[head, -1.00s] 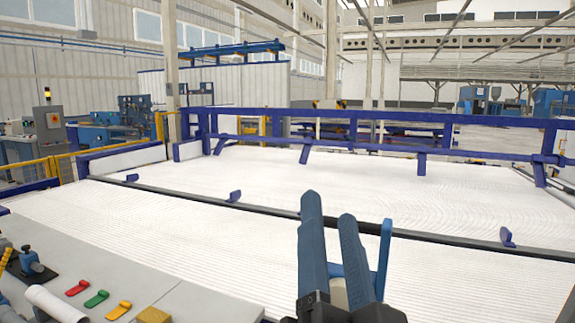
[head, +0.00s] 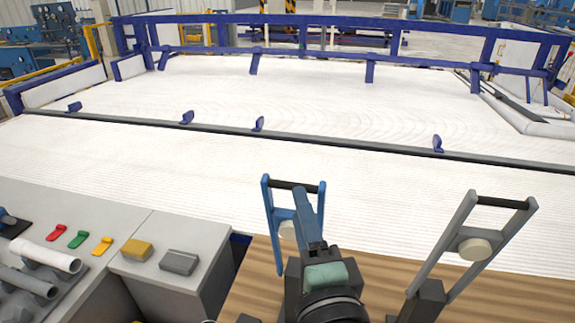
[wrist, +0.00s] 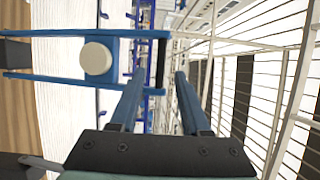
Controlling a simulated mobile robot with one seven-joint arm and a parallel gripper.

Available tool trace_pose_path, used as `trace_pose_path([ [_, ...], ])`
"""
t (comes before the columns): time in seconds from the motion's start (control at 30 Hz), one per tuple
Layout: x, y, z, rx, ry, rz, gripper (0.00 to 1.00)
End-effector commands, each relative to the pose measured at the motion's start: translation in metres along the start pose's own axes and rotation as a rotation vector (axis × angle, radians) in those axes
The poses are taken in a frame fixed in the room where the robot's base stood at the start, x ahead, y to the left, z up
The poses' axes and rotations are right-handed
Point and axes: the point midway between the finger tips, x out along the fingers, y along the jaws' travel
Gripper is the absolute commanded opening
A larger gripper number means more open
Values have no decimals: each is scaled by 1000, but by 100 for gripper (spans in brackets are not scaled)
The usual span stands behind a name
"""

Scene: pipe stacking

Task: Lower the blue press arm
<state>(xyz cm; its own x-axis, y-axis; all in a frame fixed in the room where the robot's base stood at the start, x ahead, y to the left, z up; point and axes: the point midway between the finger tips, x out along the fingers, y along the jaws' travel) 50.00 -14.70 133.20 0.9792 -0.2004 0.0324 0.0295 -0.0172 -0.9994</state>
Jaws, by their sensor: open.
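The blue press arm (head: 268,210) stands raised in the head view, a blue frame with a black crossbar handle (head: 292,184) and a pale round pad (head: 287,230). My gripper (head: 300,192) is in front of it, its blue fingers overlapping the frame's right part. In the wrist view the blue press arm (wrist: 60,76) reaches in from the left, its pad (wrist: 95,58) and black handle (wrist: 161,55) showing. My gripper (wrist: 161,74) is open there, with the handle's end appearing between the fingertips. I cannot tell whether they touch.
A grey press arm (head: 457,222) stands raised to the right. The wooden top (head: 385,270) lies beneath both. At left, a grey bench (head: 110,210) holds coloured levers, yellow and grey blocks and pipes. Behind is a wide white bed (head: 330,110) with a dark rail and blue railing.

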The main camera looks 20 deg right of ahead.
Motion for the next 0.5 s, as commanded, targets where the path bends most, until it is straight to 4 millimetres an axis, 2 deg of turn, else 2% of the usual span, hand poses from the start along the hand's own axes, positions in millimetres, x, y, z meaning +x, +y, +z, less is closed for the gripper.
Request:
trace_pose_path([
  [0.1,25,-4,1,0,-2,0,47],
  [0.3,60,-4,1,-1,-1,-1,47],
  [0.5,84,-3,1,-2,-1,-1,47],
])
